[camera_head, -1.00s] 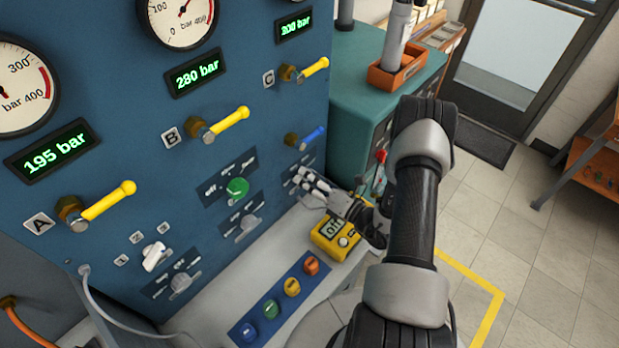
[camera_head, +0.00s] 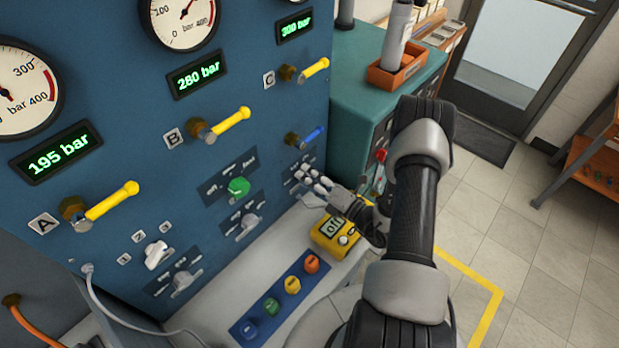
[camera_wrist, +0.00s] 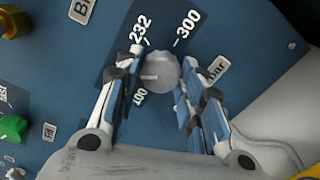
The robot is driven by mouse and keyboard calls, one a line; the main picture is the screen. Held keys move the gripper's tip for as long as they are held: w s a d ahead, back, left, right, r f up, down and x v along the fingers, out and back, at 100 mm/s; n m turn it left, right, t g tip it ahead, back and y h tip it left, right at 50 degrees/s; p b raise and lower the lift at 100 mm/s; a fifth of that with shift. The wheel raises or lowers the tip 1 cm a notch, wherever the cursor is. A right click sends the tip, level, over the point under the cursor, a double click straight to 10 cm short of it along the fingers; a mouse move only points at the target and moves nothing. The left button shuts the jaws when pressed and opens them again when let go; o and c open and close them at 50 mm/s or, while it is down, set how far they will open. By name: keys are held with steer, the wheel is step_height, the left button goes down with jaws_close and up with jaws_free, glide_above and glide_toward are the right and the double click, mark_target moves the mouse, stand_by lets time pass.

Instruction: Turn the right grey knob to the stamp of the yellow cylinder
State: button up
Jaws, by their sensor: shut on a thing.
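The right grey knob (camera_wrist: 160,72) is in the wrist view, on a dark blue scale plate with the marks 100, 232 and 300. A pale line on the knob points left, between 100 and 232. The fingers of my gripper (camera_wrist: 158,88) are on both sides of the knob, shut on it. In the head view my gripper (camera_head: 314,182) is at the lower right of the blue panel and hides the knob. The yellow cylinder (camera_head: 292,285) stands in a row of coloured cylinders on the bench; its stamp is too small to read.
A yellow box reading "off" (camera_head: 335,236) sits on the bench just below my gripper. A blue-handled valve (camera_head: 306,137) is above it. Two other grey knobs (camera_head: 248,222) (camera_head: 183,281) and a green knob (camera_head: 238,187) are to the left.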

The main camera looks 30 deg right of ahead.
steer(key=o, duration=1.1)
steer(key=shift+c, duration=0.2)
steer(key=v, duration=1.2)
